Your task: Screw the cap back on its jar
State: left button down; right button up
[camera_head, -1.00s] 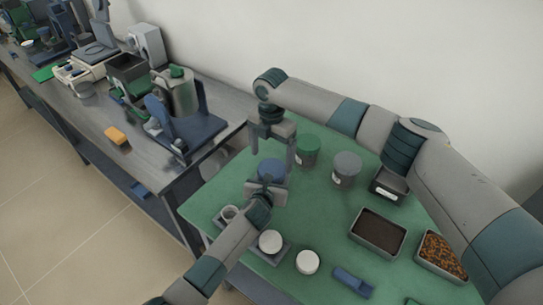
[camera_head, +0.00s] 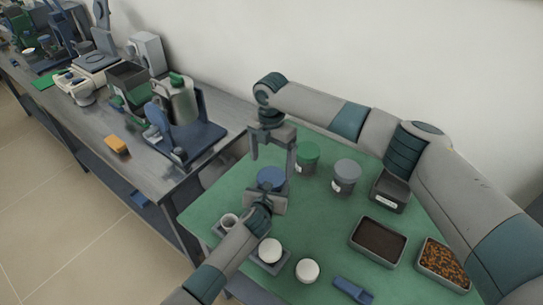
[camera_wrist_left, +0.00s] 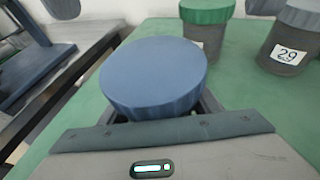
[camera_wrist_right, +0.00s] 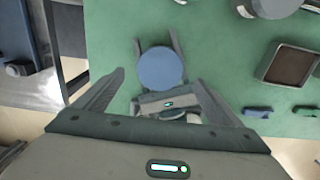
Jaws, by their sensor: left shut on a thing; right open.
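The blue cap (camera_head: 271,178) is a round ribbed lid, seen large and level in the left wrist view (camera_wrist_left: 153,75) and from above in the right wrist view (camera_wrist_right: 161,68). My left gripper (camera_wrist_right: 158,48) comes from the table's front edge. It is shut, its fingers on both sides just below the cap, on what appears to be the jar. The jar body is hidden under the cap, so I cannot tell how the cap sits on it. My right gripper (camera_head: 272,166) is open and points down above the cap, with nothing between its fingers.
A green-lidded jar (camera_head: 307,157) and a grey-lidded jar (camera_head: 346,176) stand behind and right on the green mat (camera_head: 325,224). Trays of dark powder (camera_head: 378,242) and brown bits (camera_head: 444,264) lie right. White round pieces (camera_head: 307,270) and a blue tool (camera_head: 353,290) are in front.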

aim_at(271, 176)
jog(key=shift+f, duration=2.9)
jog(key=c, duration=1.1)
jog(key=o, duration=1.2)
jog(key=shift+r, duration=0.15)
jog(key=shift+r, duration=2.15)
jog(key=shift+o, duration=0.9)
